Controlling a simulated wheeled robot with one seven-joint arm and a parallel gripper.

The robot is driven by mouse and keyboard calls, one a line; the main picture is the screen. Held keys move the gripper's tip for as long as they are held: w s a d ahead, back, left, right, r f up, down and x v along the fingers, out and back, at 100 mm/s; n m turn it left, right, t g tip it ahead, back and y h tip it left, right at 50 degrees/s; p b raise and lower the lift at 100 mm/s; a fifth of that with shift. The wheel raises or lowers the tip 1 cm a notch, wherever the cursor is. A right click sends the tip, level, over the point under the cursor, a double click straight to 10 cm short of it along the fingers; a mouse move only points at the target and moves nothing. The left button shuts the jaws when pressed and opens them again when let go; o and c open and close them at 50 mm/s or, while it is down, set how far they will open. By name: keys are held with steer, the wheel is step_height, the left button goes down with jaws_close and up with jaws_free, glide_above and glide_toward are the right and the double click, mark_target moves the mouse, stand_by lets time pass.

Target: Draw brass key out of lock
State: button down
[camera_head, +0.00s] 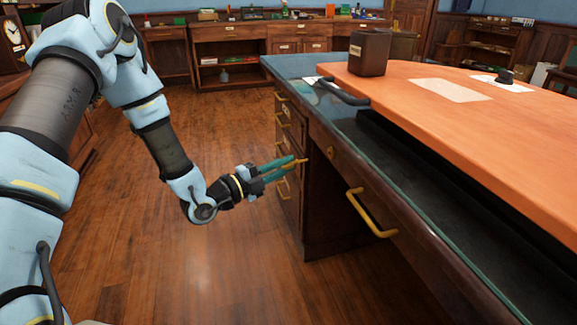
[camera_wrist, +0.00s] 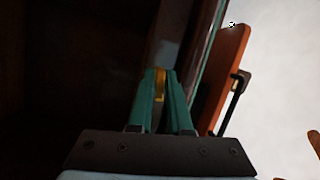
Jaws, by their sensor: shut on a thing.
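My gripper (camera_head: 291,168) is beside the front of a dark wood desk, with its green fingers pointing right toward it. It is shut on a small brass key (camera_head: 298,162). In the wrist view the key (camera_wrist: 160,84) shows as a yellow piece between the fingertips (camera_wrist: 161,90). A brass lock plate (camera_head: 331,152) sits on the desk's front rail, to the right of the fingertips. In the head view a gap shows between the key and the plate. The key's shape is too small to make out.
The desk has a glassy top (camera_head: 310,72), an orange raised board (camera_head: 470,110) and a brass handle (camera_head: 368,215) right of the lock. Drawers (camera_head: 290,130) with brass pulls stand behind my gripper. Open wood floor (camera_head: 190,270) lies below and left.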

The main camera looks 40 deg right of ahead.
steer(key=shift+w+a+f+b, duration=0.1)
steer(key=shift+w+a+b, duration=0.15)
steer(key=shift+a, duration=0.4)
steer(key=shift+w+a+f+b, duration=0.15)
steer(key=shift+w+a, duration=0.1)
steer(key=shift+a, duration=0.35)
